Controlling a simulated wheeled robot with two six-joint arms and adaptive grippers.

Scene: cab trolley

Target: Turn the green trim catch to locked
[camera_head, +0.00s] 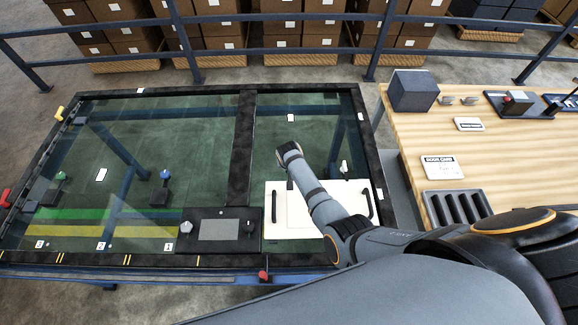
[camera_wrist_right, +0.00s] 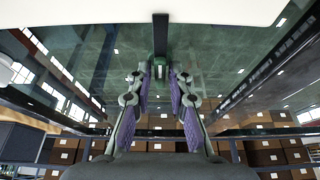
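A catch with a green knob (camera_head: 60,176) stands at the left of the glazed frame in the head view, by a dark plate (camera_head: 43,191). I cannot make out its setting. My right gripper (camera_wrist_right: 160,82) shows in the wrist view with its purple-padded fingers apart. A dark bar (camera_wrist_right: 160,35) runs from the white panel toward the gap between them; I cannot tell whether the pads touch it. In the head view my right wrist is over the top edge of the white panel (camera_head: 310,230), well right of the green catch, and hides the fingers. My left gripper is not in view.
A blue-knobbed catch (camera_head: 165,174) stands right of the green one. A dark control box (camera_head: 218,230) lies beside the white panel. A dark divider bar (camera_head: 242,150) crosses the frame. A wooden table (camera_head: 430,130) is at right; a blue rail (camera_head: 300,17) runs behind.

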